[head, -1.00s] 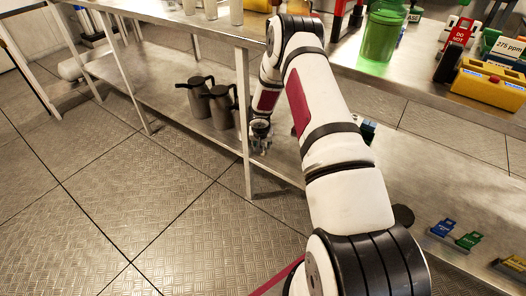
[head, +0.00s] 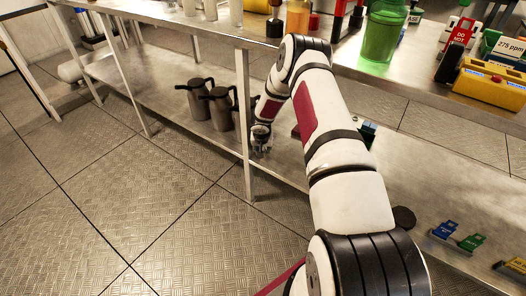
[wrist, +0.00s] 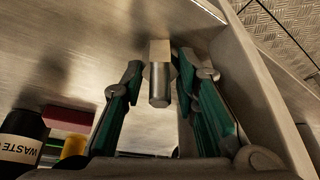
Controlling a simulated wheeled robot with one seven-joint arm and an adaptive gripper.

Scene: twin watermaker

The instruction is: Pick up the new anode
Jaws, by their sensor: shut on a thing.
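In the wrist view, a grey metal cylinder with a pale, squared end (wrist: 159,88), which I take to be the new anode, sits between the two green-padded fingers of my gripper (wrist: 160,62). The fingers are closed on it near its pale end, and its round grey end points toward the camera. In the head view, my gripper (head: 260,142) is low under the bench top, over the lower shelf, beside a table leg. The anode cannot be made out there.
The wrist view shows a black WASTE bottle (wrist: 22,135), a red block (wrist: 68,120) and a yellow item (wrist: 73,147). A green cup (head: 382,32) stands on the bench top.

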